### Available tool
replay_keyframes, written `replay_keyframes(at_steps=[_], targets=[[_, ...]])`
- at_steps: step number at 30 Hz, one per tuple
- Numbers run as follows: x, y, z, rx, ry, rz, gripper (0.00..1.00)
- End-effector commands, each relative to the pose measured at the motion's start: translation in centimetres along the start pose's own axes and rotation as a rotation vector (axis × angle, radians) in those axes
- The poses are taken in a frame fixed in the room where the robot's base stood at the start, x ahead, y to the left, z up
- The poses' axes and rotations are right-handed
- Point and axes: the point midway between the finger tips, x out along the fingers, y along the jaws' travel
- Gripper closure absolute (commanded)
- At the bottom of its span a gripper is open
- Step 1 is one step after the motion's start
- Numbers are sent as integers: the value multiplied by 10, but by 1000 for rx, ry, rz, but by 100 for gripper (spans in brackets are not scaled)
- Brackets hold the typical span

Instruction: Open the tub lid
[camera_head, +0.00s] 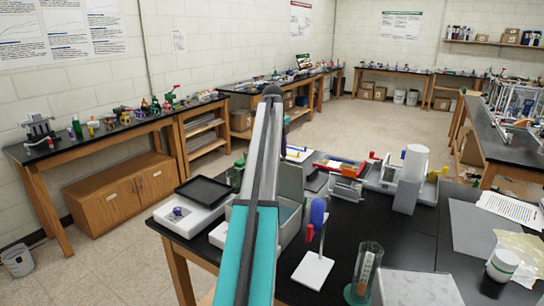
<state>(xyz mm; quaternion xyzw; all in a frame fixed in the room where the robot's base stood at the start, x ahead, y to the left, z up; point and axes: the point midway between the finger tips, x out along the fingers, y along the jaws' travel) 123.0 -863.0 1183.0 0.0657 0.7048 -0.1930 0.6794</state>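A small round white tub (502,265) with a whitish lid on top stands at the right of the black table, near the front. Its lid looks shut. A pale box (290,185) with an upright panel stands partly hidden behind my teal and grey arm; I cannot tell whether it is a tub with a lid. My arm rises through the middle of the view. My gripper does not show.
A white stand with a blue-handled tool (317,215), a glass cylinder (364,275) and a pale slab (418,289) stand at the front. A tall white cylinder (415,163) stands behind. Crumpled paper (524,249) lies beside the tub. Black tabletop (400,238) is bare mid-table.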

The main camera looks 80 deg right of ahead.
Motion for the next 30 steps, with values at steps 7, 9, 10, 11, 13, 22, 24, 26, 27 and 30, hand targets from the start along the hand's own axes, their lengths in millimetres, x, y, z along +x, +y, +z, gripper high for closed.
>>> replay_keyframes(at_steps=[7, 9, 10, 11, 13, 22, 24, 26, 27, 30], targets=[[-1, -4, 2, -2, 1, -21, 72], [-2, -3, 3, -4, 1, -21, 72], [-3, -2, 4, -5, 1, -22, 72], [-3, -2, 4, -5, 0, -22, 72], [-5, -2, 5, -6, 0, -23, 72], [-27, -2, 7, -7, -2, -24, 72], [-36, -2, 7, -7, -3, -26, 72], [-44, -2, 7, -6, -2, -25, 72], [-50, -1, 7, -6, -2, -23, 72], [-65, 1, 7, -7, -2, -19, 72]])
